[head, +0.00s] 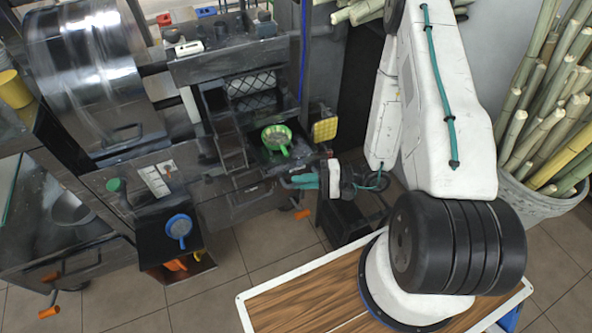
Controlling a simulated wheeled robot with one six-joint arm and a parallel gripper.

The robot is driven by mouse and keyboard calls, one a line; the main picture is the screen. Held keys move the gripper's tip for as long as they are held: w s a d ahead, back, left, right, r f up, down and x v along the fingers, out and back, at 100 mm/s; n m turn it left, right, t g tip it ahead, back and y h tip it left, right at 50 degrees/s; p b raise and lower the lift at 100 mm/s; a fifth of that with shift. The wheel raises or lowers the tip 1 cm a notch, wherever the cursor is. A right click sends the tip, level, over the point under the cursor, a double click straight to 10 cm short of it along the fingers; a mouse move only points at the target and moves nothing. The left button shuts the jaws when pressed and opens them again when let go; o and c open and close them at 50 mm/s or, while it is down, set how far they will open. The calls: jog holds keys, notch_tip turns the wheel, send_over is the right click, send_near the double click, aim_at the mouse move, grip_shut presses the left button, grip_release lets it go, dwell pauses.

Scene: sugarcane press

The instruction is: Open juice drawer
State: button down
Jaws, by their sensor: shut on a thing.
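The juice drawer (248,203) appears as a dark front panel low on the press, below the opening with the green strainer. It looks flush with the press body, though the dark surfaces make this hard to judge. My gripper (293,182), with teal fingers, reaches in from the right and is at the right end of this panel. Its fingers are closed at what appears to be the drawer's handle; the contact itself is small and partly hidden by the fingers.
A green strainer (276,139) sits in the press opening, with a yellow pad (325,130) to its right. A black box with a blue strainer (179,227) juts out at lower left. A bin of cane (537,196) stands at right. Tiled floor (272,243) shows below my gripper.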

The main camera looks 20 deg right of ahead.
jog(key=shift+s, duration=0.45)
jog(key=shift+d, duration=0.1)
jog(key=c, duration=1.5)
grip_release()
jog(key=shift+d, duration=0.1)
jog(key=v, duration=0.7)
jog(key=shift+s+d, duration=0.15)
jog(key=shift+d, duration=0.15)
